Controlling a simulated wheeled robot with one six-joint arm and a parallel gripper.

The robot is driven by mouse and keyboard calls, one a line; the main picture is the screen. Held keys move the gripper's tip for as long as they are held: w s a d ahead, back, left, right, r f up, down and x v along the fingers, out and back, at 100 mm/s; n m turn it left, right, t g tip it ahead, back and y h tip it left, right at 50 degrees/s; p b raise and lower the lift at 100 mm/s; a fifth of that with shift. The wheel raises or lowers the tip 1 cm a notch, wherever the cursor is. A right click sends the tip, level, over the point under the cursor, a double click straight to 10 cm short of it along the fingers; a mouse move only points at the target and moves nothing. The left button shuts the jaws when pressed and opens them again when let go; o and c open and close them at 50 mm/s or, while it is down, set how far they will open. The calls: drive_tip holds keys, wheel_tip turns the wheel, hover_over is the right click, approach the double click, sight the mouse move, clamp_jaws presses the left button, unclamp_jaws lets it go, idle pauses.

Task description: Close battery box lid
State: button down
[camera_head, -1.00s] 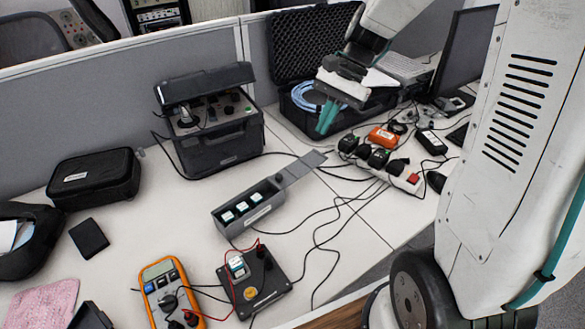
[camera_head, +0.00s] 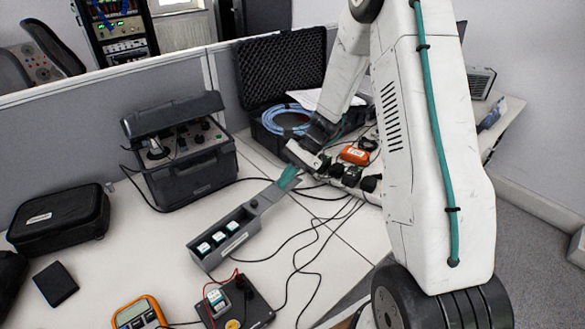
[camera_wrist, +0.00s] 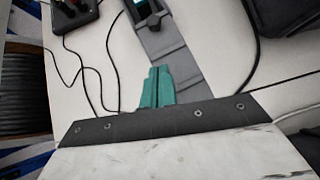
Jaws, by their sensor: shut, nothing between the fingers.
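The grey battery box (camera_head: 205,258) lies on the white table, with several pale-topped cells in its open compartments. Its flat grey lid (camera_head: 268,196) extends from the box's upper-right end, leaving the cells uncovered. In the wrist view the lid (camera_wrist: 181,64) runs up to the box, whose near end shows at the top. My gripper (camera_head: 288,176) has teal fingers at the lid's outer end, far from the cells. In the wrist view the fingers (camera_wrist: 157,82) are together and empty, over or beside the lid. I cannot tell whether they touch it.
A black instrument case (camera_head: 190,170) stands behind the box. A foam-lined case (camera_head: 285,75) with blue cable and a power strip are near my arm. A black device (camera_head: 240,305) and an orange multimeter (camera_head: 138,314) sit in front. Loose cables cross the table right of the box.

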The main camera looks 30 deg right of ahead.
sight(258, 205)
drive_tip(key=x, duration=0.3)
drive_tip(key=shift+s+a+f, duration=0.1)
drive_tip(key=shift+a+f, duration=0.2)
drive_tip(key=a, duration=0.2)
drive_tip(key=shift+s+a+r, duration=0.1)
drive_tip(key=shift+a+r, duration=0.05)
drive_tip(key=shift+a, duration=0.7)
